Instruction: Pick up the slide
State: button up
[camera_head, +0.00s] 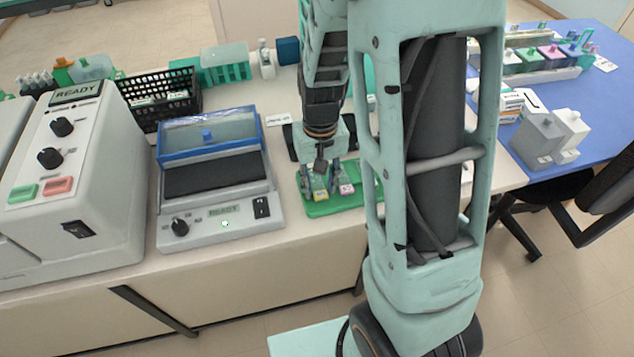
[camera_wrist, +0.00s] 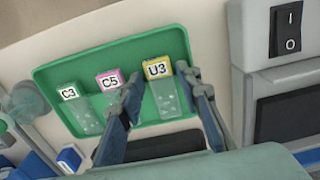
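A green tray (camera_wrist: 62,78) lies on the bench and holds three glass slides in a row. The slide labelled U3 (camera_wrist: 166,98) has a yellow end, the one labelled C5 (camera_wrist: 108,80) a pink end, and the one labelled C3 (camera_wrist: 88,120) a pale end. My gripper (camera_wrist: 160,84) is open, its fingers on either side of the U3 slide in the wrist view, with a gap to it. Whether the fingertips touch the tray is unclear. In the head view my gripper (camera_head: 321,186) is low over the tray (camera_head: 318,210); my arm hides part of the tray.
A grey device with a blue lid (camera_head: 208,135) stands left of the tray, and a larger machine (camera_head: 75,190) farther left. A black basket (camera_head: 160,95) stands behind them. Grey and white containers (camera_head: 545,138) stand on a blue surface at right.

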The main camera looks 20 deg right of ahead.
grip_shut()
jog(key=shift+r, duration=0.1)
